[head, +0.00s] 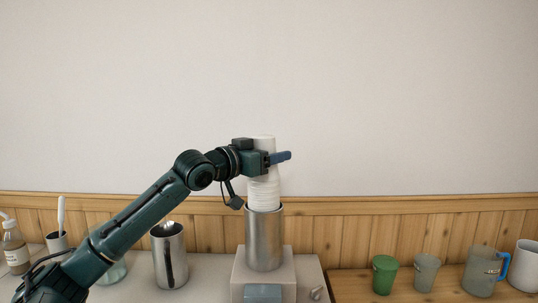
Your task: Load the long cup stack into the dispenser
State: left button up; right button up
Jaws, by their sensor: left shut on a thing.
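A long stack of white cups (264,192) stands upright at the middle of the head view. My left gripper (275,158) is shut on the upper part of the stack. The stack's lower end is at the mouth of the metal cylinder of the dispenser (264,240), and its bottom is hidden by the rim, so how deep it sits cannot be told. The dispenser's cylinder rises from a pale block. My right gripper is not in view.
A second metal cylinder (169,258) stands left of the dispenser. A pump bottle (14,250) is at the far left. A green cup (384,275), a grey cup (426,273), a jug with a blue handle (480,272) and a white mug (525,266) stand at right on the wooden counter.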

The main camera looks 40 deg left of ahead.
pick_arm(q)
jog(key=shift+r, duration=0.1)
jog(key=shift+f+b, duration=0.8)
jog(key=shift+f, duration=0.35)
dwell(1.2)
dwell(0.5)
jog(key=o, duration=1.5)
jog(key=shift+d+r, duration=0.1)
jog(key=shift+s+r, duration=0.1)
